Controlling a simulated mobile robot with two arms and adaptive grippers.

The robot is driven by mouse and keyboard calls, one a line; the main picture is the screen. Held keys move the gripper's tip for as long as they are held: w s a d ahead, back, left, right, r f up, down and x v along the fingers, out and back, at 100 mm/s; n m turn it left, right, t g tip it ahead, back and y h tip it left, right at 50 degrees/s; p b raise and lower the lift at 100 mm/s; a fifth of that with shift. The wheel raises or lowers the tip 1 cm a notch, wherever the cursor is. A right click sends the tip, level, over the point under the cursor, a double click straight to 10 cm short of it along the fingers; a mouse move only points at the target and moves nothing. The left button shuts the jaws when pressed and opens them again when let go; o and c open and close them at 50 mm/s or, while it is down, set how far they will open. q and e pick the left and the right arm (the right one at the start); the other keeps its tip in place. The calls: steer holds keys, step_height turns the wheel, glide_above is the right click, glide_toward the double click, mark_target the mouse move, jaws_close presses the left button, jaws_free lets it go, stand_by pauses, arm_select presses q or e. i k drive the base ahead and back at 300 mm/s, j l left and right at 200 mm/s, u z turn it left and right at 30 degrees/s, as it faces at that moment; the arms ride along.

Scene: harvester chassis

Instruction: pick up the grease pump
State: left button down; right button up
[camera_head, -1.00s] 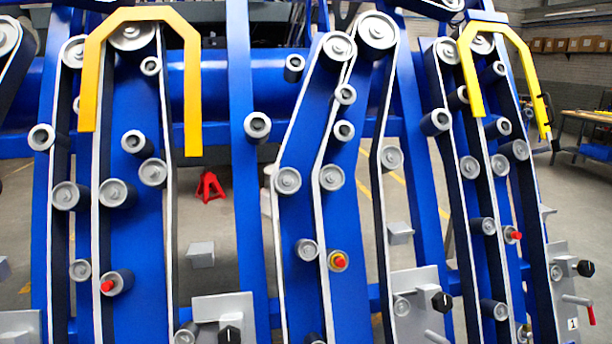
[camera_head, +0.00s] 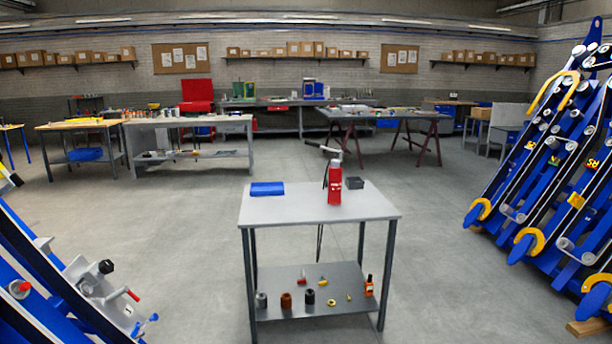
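The grease pump (camera_head: 335,186) is a red upright body with a dark lever handle sticking up and to the left, and a dark hose hanging near it. It stands on the top of a small grey table (camera_head: 290,209) in the middle of the view. Neither of my grippers shows in the head view, so I cannot see whether they are open or shut.
A blue folded cloth or pad (camera_head: 267,189) and a small dark box (camera_head: 355,183) flank the pump. Several small parts and an orange bottle (camera_head: 369,286) are on the lower shelf. Blue harvester frames stand left (camera_head: 40,285) and right (camera_head: 545,165). The floor around the table looks clear.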

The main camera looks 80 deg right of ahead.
mark_target(335, 171)
steer(key=z, duration=2.85)
steer(key=i+l+z, duration=0.15)
steer(key=i, duration=0.2)
steer(key=i+l+z, duration=0.15)
steer(key=i, duration=0.25)
